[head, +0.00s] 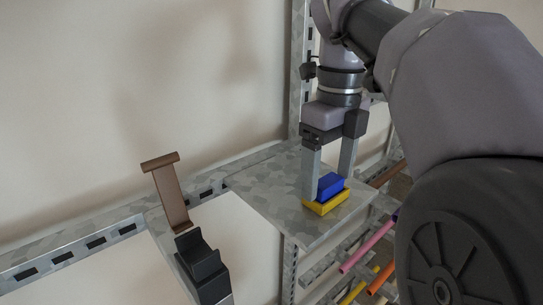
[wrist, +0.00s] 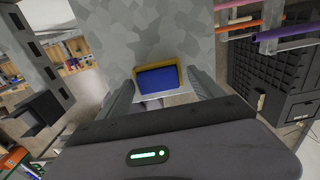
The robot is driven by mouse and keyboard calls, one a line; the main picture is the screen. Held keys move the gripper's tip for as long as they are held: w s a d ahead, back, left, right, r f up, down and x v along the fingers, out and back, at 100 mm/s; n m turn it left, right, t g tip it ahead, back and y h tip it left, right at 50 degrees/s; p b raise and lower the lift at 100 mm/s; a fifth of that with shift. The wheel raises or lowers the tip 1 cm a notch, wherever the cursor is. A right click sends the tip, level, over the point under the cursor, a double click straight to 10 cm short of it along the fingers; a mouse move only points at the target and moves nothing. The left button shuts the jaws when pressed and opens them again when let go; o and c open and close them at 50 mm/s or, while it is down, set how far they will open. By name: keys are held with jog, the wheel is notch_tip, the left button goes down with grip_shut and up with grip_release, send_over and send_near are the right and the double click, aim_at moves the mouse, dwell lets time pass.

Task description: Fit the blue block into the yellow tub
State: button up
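The blue block (head: 331,184) sits at the yellow tub (head: 327,204), its upper part standing above the rim in the head view.
The tub stands on a grey mottled metal plate (head: 275,198) near its right edge. Coloured pipes (head: 368,243) lie on a rack to the right and below. A black holder (head: 200,262) and a brown bracket (head: 170,192) stand at the left. The plate left of the tub is clear.

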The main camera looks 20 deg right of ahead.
aim_at(330, 182)
jog(key=shift+s+a+r, duration=0.1)
jog(key=shift+s+a, duration=0.1)
jog(key=shift+a, duration=0.05)
jog(key=shift+s+r, duration=0.1)
jog(key=shift+s, duration=0.25)
jog(key=shift+s+d+r, duration=0.1)
jog(key=shift+s+r, duration=0.05)
jog(key=r, duration=0.6)
jog(key=shift+w+r, duration=0.3)
jog(key=shift+s+r, duration=0.1)
jog(key=shift+r, duration=0.15)
jog(key=shift+d, duration=0.15)
